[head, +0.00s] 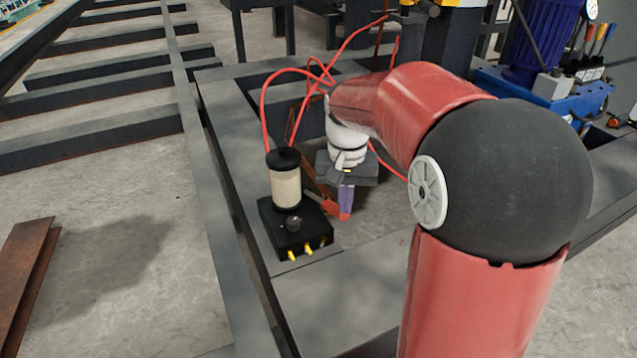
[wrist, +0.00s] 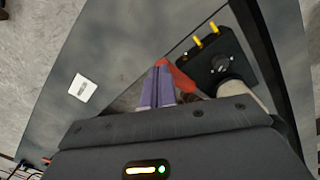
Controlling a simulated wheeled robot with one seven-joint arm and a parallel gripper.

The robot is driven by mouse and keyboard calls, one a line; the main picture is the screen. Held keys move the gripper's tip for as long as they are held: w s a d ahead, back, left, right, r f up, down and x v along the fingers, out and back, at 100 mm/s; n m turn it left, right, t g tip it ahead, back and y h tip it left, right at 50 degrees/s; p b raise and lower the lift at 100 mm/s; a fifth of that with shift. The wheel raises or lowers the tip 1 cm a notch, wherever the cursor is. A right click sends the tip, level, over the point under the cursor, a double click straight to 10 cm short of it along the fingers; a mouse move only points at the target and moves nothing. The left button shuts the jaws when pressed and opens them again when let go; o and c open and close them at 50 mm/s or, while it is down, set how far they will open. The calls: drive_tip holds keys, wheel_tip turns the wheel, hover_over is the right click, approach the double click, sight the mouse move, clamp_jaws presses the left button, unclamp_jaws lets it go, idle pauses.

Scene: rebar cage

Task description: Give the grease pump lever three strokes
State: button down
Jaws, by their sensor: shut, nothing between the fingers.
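The grease pump has a black base (head: 293,228), a pale reservoir (head: 286,187) with a black cap, and yellow fittings at its front. It stands on a grey steel frame. Its red lever (head: 326,206) sticks out from the right side of the base. My gripper (head: 345,208) points down beside the pump with its purple fingers shut and empty. The fingertips are at the lever's outer end; I cannot tell whether they touch. In the wrist view the fingers (wrist: 155,92) lie next to the red lever (wrist: 180,78), with the pump base (wrist: 214,62) beyond. The gripper body hides part of the reservoir.
Red hoses (head: 264,112) loop behind the pump and near my arm. A blue machine (head: 545,95) stands at the back right. Dark beams (head: 90,140) lie at the left. A white label (wrist: 83,88) is on the grey surface. Bare floor (head: 130,240) lies left of the frame.

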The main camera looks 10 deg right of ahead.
drive_tip(key=shift+s+f, duration=0.15)
drive_tip(key=shift+f, duration=0.35)
drive_tip(key=shift+s+d+f+b, duration=0.1)
drive_tip(key=shift+s+f+b, duration=0.2)
drive_tip(key=shift+f+b, duration=0.25)
drive_tip(key=shift+s+f+b, duration=0.25)
drive_tip(key=shift+f+b, duration=0.1)
drive_tip(key=shift+f, duration=0.4)
drive_tip(key=w+a+r+p, duration=0.1)
drive_tip(key=w+r+p, duration=0.5)
drive_tip(key=r+p, duration=0.4)
drive_tip(key=shift+w+a+r+p, duration=0.15)
drive_tip(key=shift+w+r+p, duration=0.25)
drive_tip(key=shift+p, duration=0.75)
